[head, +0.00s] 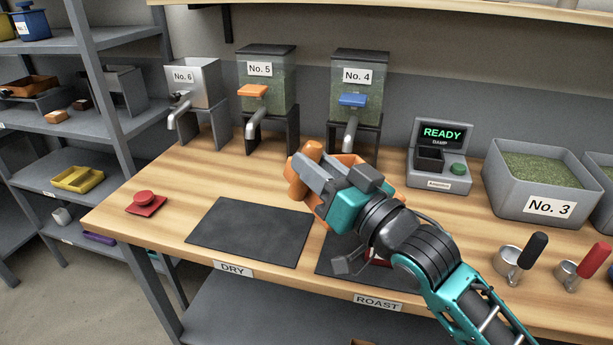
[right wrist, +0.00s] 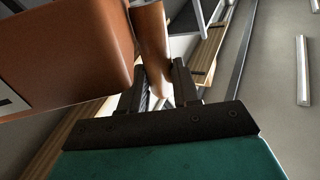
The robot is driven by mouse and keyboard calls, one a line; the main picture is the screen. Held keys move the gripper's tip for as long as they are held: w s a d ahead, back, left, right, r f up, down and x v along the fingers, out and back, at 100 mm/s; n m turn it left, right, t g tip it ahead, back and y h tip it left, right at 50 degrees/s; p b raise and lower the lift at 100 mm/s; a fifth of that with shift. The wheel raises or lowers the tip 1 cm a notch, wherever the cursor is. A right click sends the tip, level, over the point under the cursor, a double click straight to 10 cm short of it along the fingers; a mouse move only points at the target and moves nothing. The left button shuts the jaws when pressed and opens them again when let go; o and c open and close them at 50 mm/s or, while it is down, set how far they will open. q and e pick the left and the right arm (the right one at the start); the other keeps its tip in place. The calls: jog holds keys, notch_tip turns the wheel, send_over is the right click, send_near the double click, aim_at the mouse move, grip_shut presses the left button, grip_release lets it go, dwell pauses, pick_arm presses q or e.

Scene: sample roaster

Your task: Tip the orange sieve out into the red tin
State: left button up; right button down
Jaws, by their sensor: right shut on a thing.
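My right gripper (head: 318,180) is shut on the handle of the orange sieve (head: 297,182) and holds it above the bench, over the gap between the DRY and ROAST mats. In the right wrist view, the sieve's box-shaped body (right wrist: 65,50) fills the upper left and its handle (right wrist: 152,45) runs between the fingers (right wrist: 160,88). The sieve's contents are not visible, and I cannot tell how far it tilts. A small red patch, probably the red tin (head: 378,262), shows on the ROAST mat (head: 325,264), mostly hidden by my right arm. My left gripper is not in view.
The DRY mat (head: 247,232) is bare. A red lid-like piece with a knob (head: 146,202) lies at the left. Dispensers No. 6 (head: 200,78), No. 5 (head: 280,85) and No. 4 (head: 372,85) stand behind. A READY meter (head: 440,155), bin No. 3 (head: 505,190) and handled scoops (head: 508,262) are right.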

jog(key=shift+d+r+m+t, duration=0.25)
jog(key=shift+d+m+t, duration=0.25)
jog(key=shift+m, duration=0.4)
jog(key=shift+w+d+r+m+t+h, duration=0.5)
jog(key=shift+d+r+m+t+h, duration=1)
jog(key=shift+d+m, duration=1.95)
jog(key=shift+w+d+r+m+t+h, duration=0.65)
jog(key=shift+d+m+t+h, duration=0.9)
jog(key=shift+d+m, duration=1.9)
jog(key=w+d+f+m+h, duration=0.1)
jog(key=d+f+m+h, duration=0.4)
jog(key=d+m+h, duration=0.4)
jog(key=shift+w+d+m+t, duration=0.2)
jog(key=shift+d+m+t, duration=0.25)
jog(key=shift+d+m, duration=1.85)
jog(key=shift+a+f+m+h, duration=0.1)
jog(key=shift+a+m+h, duration=0.15)
jog(key=shift+a+m, duration=0.6)
